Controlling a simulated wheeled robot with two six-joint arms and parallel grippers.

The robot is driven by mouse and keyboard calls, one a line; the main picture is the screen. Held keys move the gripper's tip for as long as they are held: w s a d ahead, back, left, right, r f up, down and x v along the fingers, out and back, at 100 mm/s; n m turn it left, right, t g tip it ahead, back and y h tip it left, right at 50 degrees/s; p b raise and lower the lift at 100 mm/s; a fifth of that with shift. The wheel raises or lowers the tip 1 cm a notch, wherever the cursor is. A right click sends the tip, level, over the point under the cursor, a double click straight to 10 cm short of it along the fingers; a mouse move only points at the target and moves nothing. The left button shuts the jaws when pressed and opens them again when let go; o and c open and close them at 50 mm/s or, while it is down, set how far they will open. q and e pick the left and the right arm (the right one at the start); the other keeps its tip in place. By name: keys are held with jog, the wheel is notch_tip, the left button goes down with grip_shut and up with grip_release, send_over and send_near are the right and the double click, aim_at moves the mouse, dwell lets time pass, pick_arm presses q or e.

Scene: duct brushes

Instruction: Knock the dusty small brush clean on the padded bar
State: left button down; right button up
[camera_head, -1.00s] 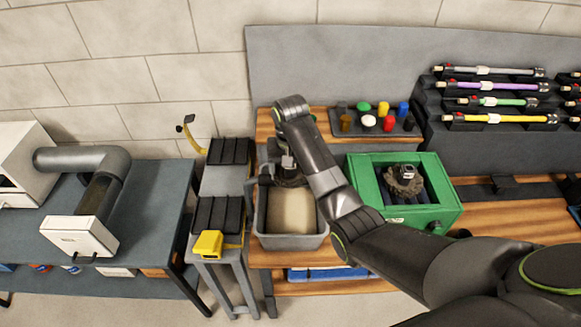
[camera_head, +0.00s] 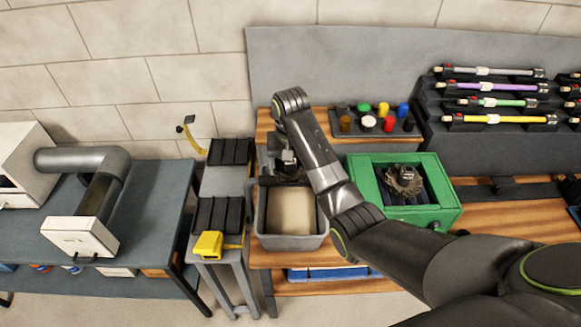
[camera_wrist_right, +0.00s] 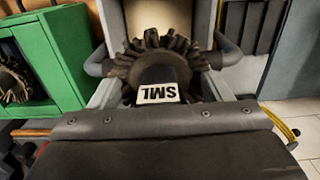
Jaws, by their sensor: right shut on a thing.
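My right gripper (camera_head: 287,160) is shut on the small brush (camera_head: 289,177), at the back end of the grey tub. In the right wrist view the brush (camera_wrist_right: 180,52) has dark brown bristles and a hub with a white "SML" label. Its bristles look clumped; how much dust is on them I cannot tell. A dark grey rounded bar (camera_wrist_right: 229,53), apparently the padded bar, shows at both sides of the brush; its middle is hidden. Whether brush and bar touch I cannot tell. My fingertips are mostly hidden. My left gripper is out of view.
The grey tub (camera_head: 290,242) has a beige bottom. A green box (camera_head: 415,215) with another brush (camera_head: 404,181) stands to its right. Colored knobs (camera_head: 388,124) and racked rods (camera_head: 495,102) lie behind.

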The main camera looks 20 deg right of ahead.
aim_at(290, 176)
notch_tip(290, 176, down, 4)
jog(key=shift+b, duration=0.55)
jog(key=shift+c, duration=0.6)
notch_tip(290, 176, up, 4)
jog(key=shift+p, duration=0.55)
